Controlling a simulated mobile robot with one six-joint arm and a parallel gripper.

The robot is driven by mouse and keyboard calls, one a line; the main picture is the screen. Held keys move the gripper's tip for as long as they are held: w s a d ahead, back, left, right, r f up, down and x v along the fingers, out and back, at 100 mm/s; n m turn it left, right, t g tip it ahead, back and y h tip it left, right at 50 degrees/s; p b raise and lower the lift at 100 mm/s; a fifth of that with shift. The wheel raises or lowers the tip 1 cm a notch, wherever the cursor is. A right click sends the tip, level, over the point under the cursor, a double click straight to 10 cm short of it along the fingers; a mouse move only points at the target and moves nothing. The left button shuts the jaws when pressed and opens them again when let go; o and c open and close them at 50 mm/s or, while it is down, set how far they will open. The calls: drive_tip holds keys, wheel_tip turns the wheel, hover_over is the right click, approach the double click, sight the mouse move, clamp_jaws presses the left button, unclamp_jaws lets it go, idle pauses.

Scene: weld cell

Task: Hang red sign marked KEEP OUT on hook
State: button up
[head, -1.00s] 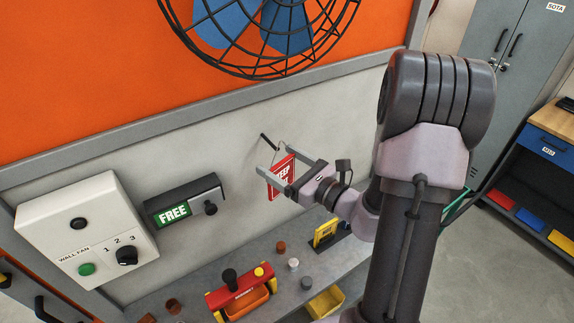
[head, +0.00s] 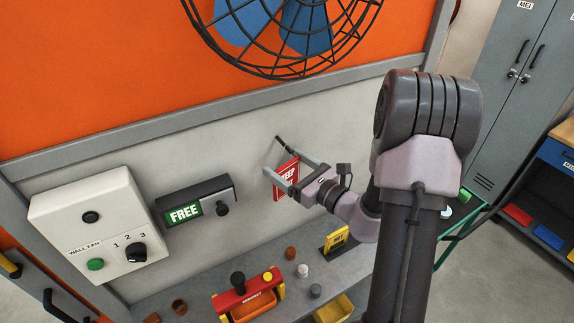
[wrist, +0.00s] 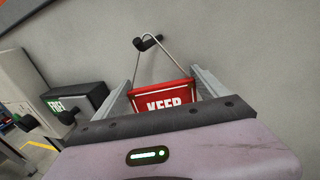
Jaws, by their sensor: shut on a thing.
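The red KEEP OUT sign (head: 284,181) hangs between the two fingers of my gripper (head: 280,160), which is shut on it. In the wrist view the sign (wrist: 163,91) shows the word KEEP; its lower part is hidden behind my gripper (wrist: 165,76). A thin wire loop rises from the sign's top. The dark hook (head: 282,142) sticks out from the grey wall just above the fingers. In the wrist view the top of the loop meets the hook (wrist: 149,42); I cannot tell whether it is over the peg or only in front of it.
A black box with a green FREE sign (head: 184,213) and the white wall fan switch box (head: 90,225) are on the wall to the left. A caged fan (head: 285,25) is above.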

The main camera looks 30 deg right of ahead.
idle(0.3)
drive_tip(key=o, duration=1.3)
drive_tip(key=b+v, duration=0.2)
drive_tip(key=v, duration=1.6)
drive_tip(key=a+f+n+g+y+b, duration=0.2)
drive_tip(key=a+n+g+y+b, duration=0.15)
drive_tip(key=a, duration=0.25)
drive_tip(key=a+f+n+g+y+b, duration=0.2)
drive_tip(key=a+n+g+b, duration=0.1)
drive_tip(key=a+n, duration=0.25)
drive_tip(key=s+a+f+n+g+h+b, duration=0.1)
drive_tip(key=s+a+f+n+h+b, duration=0.1)
drive_tip(key=n+b, duration=0.3)
drive_tip(key=s+a+f+n+g+h+b, duration=0.2)
drive_tip(key=s+a+f+n+h+b, duration=0.1)
drive_tip(key=a+f+n+b, duration=0.2)
drive_tip(key=s+a+f+n+g+h+b, duration=0.2)
drive_tip(key=s+a+f+n+h+b, duration=0.1)
drive_tip(key=n, duration=0.6)
drive_tip(key=shift+s+a+f+h+b, duration=0.2)
drive_tip(key=shift+a+f+h+b, duration=0.15)
drive_tip(key=shift+a+f+b, duration=0.55)
